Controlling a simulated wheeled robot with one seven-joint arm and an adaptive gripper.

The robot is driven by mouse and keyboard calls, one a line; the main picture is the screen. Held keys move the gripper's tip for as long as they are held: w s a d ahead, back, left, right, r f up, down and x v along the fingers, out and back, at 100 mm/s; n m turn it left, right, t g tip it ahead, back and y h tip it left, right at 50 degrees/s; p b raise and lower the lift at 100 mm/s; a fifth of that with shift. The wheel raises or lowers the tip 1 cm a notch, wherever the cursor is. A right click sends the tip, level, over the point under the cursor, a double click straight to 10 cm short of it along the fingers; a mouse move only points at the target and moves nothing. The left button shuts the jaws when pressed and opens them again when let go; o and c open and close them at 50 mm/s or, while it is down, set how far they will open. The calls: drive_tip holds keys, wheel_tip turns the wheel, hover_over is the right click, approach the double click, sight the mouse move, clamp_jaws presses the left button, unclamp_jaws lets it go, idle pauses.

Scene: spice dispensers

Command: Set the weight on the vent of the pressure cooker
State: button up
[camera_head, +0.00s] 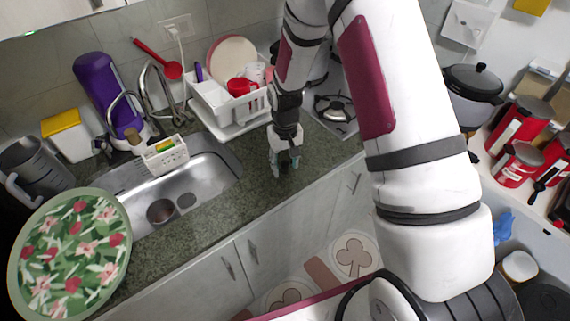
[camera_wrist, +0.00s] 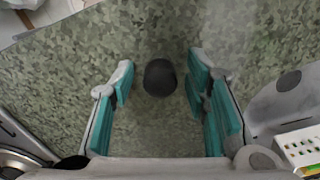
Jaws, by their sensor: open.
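The weight appears as a small dark, round-topped piece (camera_wrist: 160,77) standing on the counter in the wrist view. My gripper (camera_head: 286,168) points down over the counter between the sink and the stove. In the wrist view my gripper (camera_wrist: 160,80) is open, with its teal finger pads on either side of the dark piece and gaps on both sides. A pot with a dark lid and knob (camera_head: 474,82) stands at the right. Another pot on the stove (camera_head: 318,68) is mostly hidden by my arm. I cannot tell which is the pressure cooker, and no vent shows.
The sink (camera_head: 205,175) with a white caddy (camera_head: 165,157) lies left of my gripper. A loaded white dish rack (camera_head: 228,108) stands behind it. A stove burner (camera_head: 335,108) is to the right. The front strip of the speckled counter (camera_head: 235,200) is clear.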

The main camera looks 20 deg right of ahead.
wheel_tip(320, 180, up, 11)
drive_tip(key=b, duration=0.2)
wheel_tip(320, 180, up, 17)
drive_tip(key=t, duration=0.3)
hover_over(285, 162)
drive_tip(key=s, duration=0.9)
drive_tip(key=s+r+t, duration=0.1)
drive_tip(key=s+r, duration=0.2)
drive_tip(key=s, duration=0.4)
drive_tip(key=s+r+t, duration=0.1)
drive_tip(key=s+r, duration=0.2)
drive_tip(key=s, duration=0.4)
drive_tip(key=shift+s+r+t, duration=0.3)
drive_tip(key=shift+s+r, duration=0.1)
drive_tip(key=shift+o, duration=0.4)
